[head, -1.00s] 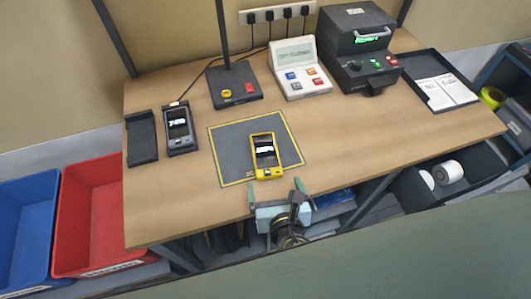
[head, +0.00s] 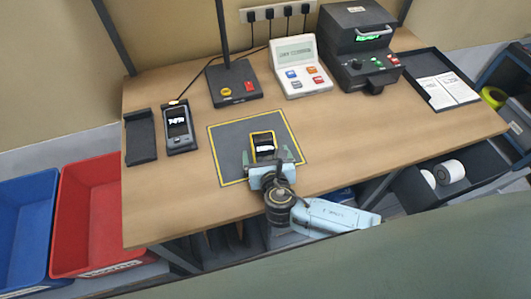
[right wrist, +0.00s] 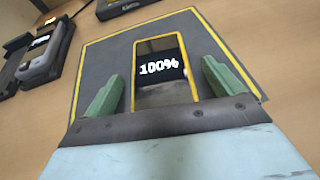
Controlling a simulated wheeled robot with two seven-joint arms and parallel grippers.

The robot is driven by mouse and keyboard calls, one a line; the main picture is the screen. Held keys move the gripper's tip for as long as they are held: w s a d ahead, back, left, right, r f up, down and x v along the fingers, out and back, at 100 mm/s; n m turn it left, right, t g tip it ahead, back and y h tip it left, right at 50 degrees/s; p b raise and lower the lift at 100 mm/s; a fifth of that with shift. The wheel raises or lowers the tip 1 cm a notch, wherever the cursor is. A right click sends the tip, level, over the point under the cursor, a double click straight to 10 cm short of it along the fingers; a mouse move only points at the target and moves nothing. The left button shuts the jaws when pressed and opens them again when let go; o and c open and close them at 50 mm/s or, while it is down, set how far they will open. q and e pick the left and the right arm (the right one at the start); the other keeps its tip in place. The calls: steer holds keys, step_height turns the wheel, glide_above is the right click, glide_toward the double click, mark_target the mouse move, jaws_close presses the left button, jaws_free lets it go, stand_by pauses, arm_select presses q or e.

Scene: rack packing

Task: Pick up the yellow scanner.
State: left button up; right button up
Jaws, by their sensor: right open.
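The yellow scanner (head: 264,143) lies on the grey mat with a yellow border (head: 227,150). In the right wrist view the scanner (right wrist: 160,88) shows "100%" on its dark screen. My right gripper (head: 271,163) is open over the near part of the scanner. In the right wrist view its two green fingers (right wrist: 165,92) stand on either side of the scanner, with a gap on each side. The near end of the scanner is hidden by the gripper. My left gripper is not in view.
A grey handheld device (head: 178,130) sits in a cradle left of the mat, beside an empty dark holder (head: 140,136). A dark stand base (head: 233,86), a white keypad unit (head: 301,72) and a black machine (head: 357,50) stand behind.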

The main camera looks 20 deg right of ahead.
steer(key=shift+c, duration=0.2)
steer(key=c, duration=1.2)
steer(key=shift+w, duration=0.1)
steer(key=shift+r, duration=0.1)
